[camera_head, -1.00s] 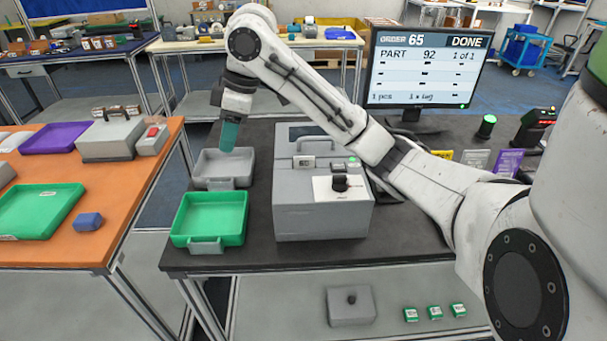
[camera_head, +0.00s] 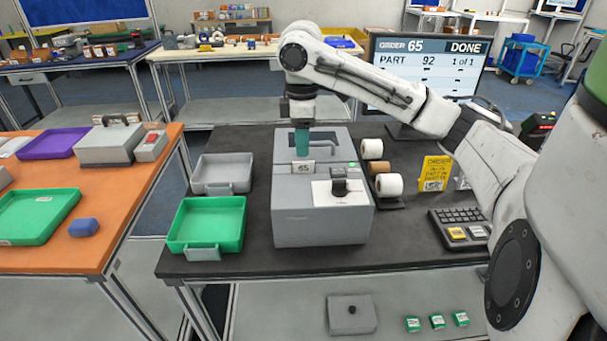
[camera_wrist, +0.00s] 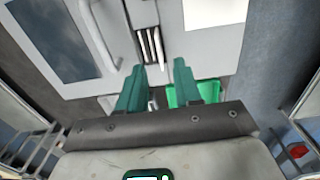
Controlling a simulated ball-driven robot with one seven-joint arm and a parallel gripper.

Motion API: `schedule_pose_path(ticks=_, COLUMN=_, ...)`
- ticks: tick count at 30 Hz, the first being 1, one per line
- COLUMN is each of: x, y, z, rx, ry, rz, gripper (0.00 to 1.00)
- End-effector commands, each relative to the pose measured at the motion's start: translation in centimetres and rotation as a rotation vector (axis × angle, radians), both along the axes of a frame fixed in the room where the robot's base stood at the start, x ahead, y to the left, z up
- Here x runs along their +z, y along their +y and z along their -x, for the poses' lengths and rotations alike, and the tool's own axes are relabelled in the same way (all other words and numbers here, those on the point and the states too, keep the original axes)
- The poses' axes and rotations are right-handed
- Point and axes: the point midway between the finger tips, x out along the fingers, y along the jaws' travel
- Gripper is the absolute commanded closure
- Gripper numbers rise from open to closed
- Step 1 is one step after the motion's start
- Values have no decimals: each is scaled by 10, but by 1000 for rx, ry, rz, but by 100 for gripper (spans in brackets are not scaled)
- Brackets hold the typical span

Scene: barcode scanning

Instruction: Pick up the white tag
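The white tag (camera_head: 303,168), marked 65, stands upright at the front of the grey machine's upper part (camera_head: 290,200). My gripper (camera_head: 302,153) points down just above and behind the tag, its teal fingers over the machine's top. In the wrist view the two fingers of my gripper (camera_wrist: 159,70) are apart with a gap between them, and nothing is clearly held. Narrow pale upright strips show ahead of the fingers in the wrist view; I cannot tell which of them is the tag.
A grey tray (camera_head: 222,188) and a green tray (camera_head: 207,250) lie left of the machine. Label rolls (camera_head: 388,184), a yellow order card (camera_head: 435,172) and a keypad (camera_head: 459,229) are to its right. The monitor (camera_head: 425,60) stands behind, showing order 65 done.

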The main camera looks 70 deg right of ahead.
Motion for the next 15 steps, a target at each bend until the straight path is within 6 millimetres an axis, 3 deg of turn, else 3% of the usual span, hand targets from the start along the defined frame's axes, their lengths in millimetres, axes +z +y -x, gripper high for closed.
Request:
schedule_pose_path(ticks=9, x=-41, y=-2, z=4, rx=1, ry=2, rz=0, gripper=66)
schedule_pose_path(ticks=15, x=-48, y=-2, z=3, rx=1, ry=0, rz=1, gripper=66)
